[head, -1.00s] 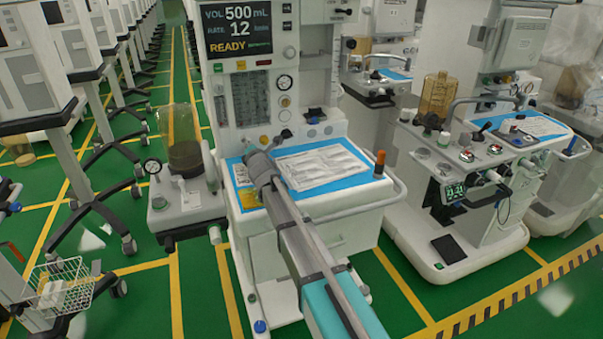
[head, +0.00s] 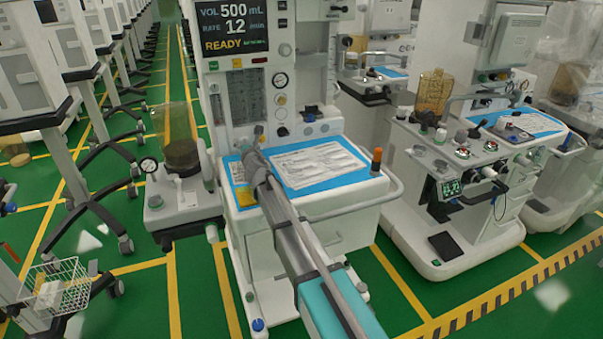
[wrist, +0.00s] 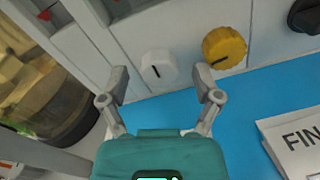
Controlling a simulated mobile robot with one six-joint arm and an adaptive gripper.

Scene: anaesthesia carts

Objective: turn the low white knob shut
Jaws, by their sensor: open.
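My gripper (wrist: 160,83) is open and empty, one finger to the left and one to the right of the knob. The fingers look apart from the knob; the exact depth gap cannot be told. In the head view my gripper (head: 253,155) is at the panel's foot above the blue-covered worktop, and the knob cannot be made out clearly there.
A yellow knob (wrist: 224,47) is close to the right finger, with a black knob (wrist: 305,16) farther right. A printed sheet (head: 318,164) lies on the blue mat (wrist: 236,112). A glass canister (head: 181,135) stands left of the panel. An orange-topped bottle (head: 376,161) stands at the worktop's right.

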